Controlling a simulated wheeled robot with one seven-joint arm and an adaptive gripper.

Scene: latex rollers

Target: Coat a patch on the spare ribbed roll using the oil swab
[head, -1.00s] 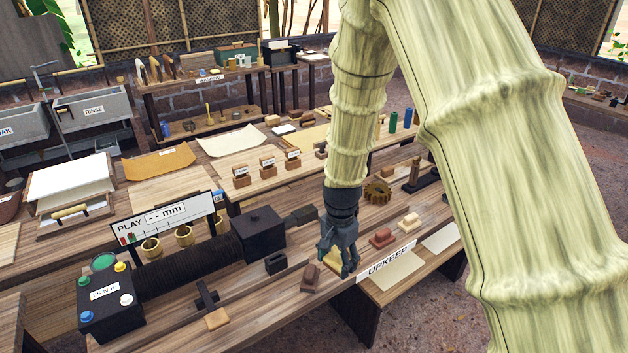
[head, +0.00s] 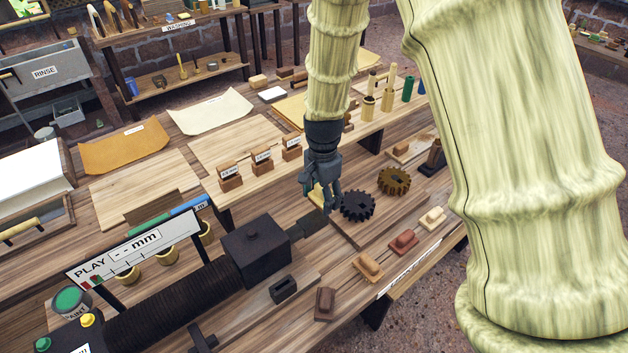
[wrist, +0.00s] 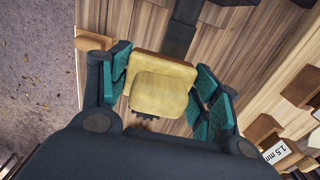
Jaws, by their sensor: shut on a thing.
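My gripper (head: 319,198) is shut on a pale yellow block with a raised pad-like part, which I take as the oil swab (wrist: 160,90). In the wrist view it sits between the teal finger pads. In the head view only a sliver of yellow shows at the fingers, above the bench near the dark shaft end (head: 310,224). A dark ribbed roll (head: 165,308) lies to the left, running into a black housing block (head: 256,243). I cannot tell whether it is the spare one. The gripper is apart from it.
A dark gear (head: 357,206) and a brown gear (head: 394,181) lie right of my gripper. Tan (head: 369,266), red (head: 403,241), cream (head: 432,218) and dark brown (head: 325,302) blocks line the front edge. The "PLAY" sign (head: 135,250) stands behind the roll.

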